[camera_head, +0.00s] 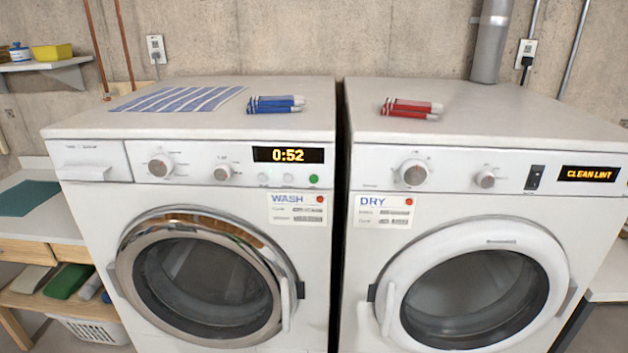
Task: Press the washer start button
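The washer (90,215) stands on the left, with a "WASH" label on its front. Its display (288,155) reads 0:52. Below the display is a row of small round buttons: a green button (313,179) at the right end, and two pale buttons (263,178) to its left. Any lettering by the buttons is too small to read. Two knobs sit left of the display, the larger knob (160,165) farther left. The round washer door (205,275) looks closed. Neither of my grippers is in view.
The dryer (350,285), labelled "DRY", stands close on the right; its display (588,174) reads CLEAN LINT. Nothing blocks the washer panel.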

